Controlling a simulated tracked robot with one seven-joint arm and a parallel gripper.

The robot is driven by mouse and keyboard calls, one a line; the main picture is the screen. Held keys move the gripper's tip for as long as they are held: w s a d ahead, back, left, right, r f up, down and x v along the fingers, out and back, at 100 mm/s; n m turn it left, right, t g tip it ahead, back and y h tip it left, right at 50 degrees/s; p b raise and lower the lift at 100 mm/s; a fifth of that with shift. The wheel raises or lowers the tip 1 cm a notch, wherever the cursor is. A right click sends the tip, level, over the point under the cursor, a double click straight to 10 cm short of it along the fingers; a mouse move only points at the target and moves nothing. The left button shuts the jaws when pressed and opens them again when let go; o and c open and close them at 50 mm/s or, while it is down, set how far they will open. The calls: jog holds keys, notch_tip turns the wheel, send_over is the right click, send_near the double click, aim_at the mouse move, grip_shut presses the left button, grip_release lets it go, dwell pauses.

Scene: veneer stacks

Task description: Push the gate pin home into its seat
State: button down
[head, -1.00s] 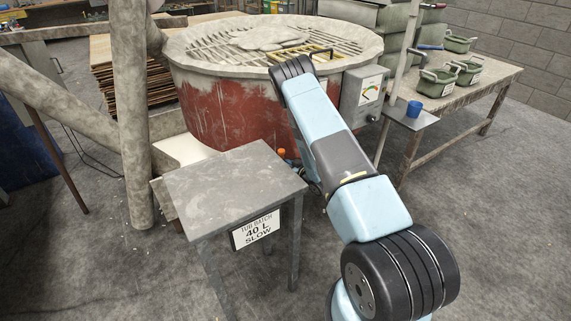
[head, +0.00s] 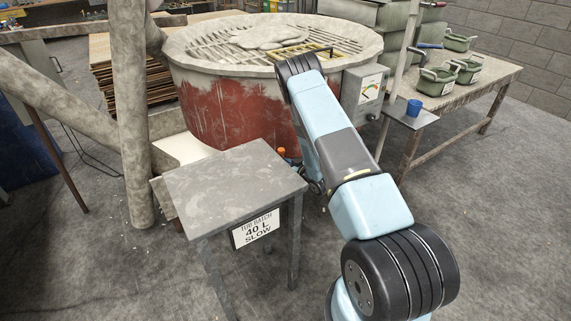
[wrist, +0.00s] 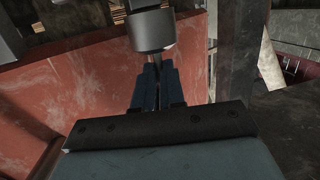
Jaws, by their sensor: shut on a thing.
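In the wrist view my gripper (wrist: 160,75) points at the red tub side, with its two blue-grey fingers close together. A grey metal cylinder with a rounded lower edge (wrist: 152,32) stands at the fingertips; I take it to be the gate pin. The fingers are shut on it, though the exact grip is partly hidden. Its seat cannot be made out, and I cannot tell how deep the pin sits. In the head view my forearm and the grey table hide most of the gripper. A small orange knob (head: 281,152) shows beside the tub.
The red tub (head: 235,108) with a grated top stands behind my arm. A grey table (head: 232,180) with a batch sign stands close on the left. Open floor lies at the right.

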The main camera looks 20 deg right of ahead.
jog(key=shift+f, duration=0.8)
dwell(0.7)
jog(key=shift+r, duration=0.15)
jog(key=shift+r, duration=0.55)
dwell(0.5)
jog(key=shift+f, duration=0.7)
dwell(0.8)
jog(key=shift+r, duration=0.2)
jog(key=shift+r, duration=0.5)
jog(key=shift+d+n+g+y, duration=0.1)
jog(key=shift+n+g+y, duration=0.2)
jog(key=shift+n+y, duration=0.15)
jog(key=shift+f, duration=0.75)
dwell(0.6)
